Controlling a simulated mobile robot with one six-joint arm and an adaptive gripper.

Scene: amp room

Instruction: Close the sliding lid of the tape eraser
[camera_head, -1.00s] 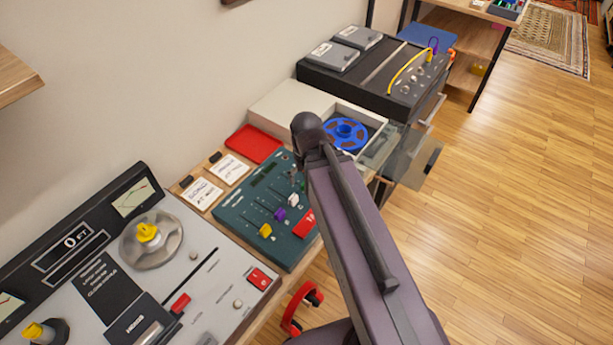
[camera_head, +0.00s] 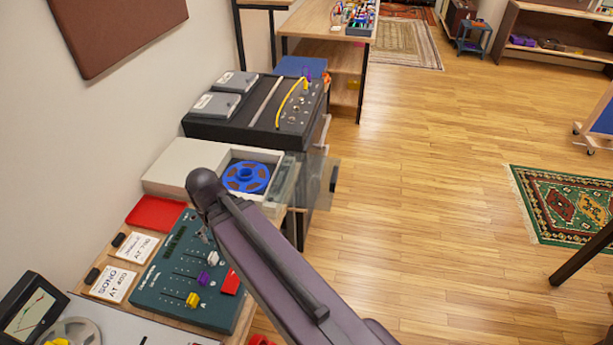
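The tape eraser (camera_head: 183,162) is a low cream-white box on the bench, left of centre. A blue tape reel (camera_head: 246,177) lies in its open recess. A clear sliding lid (camera_head: 302,172) with a dark upright handle (camera_head: 333,176) sticks out past the box's right side, over the bench edge, leaving the reel uncovered. My purple-grey arm rises from the bottom right, and its dark rounded joint is in front of the box's near edge. My gripper cannot be made out. Part of the box's front is hidden by the arm.
A teal mixer (camera_head: 187,270) and red tray (camera_head: 156,212) are nearer. A black console (camera_head: 257,112) with a yellow cable stands behind the box. Open wooden floor (camera_head: 430,200) lies to the right, with a green rug (camera_head: 565,205).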

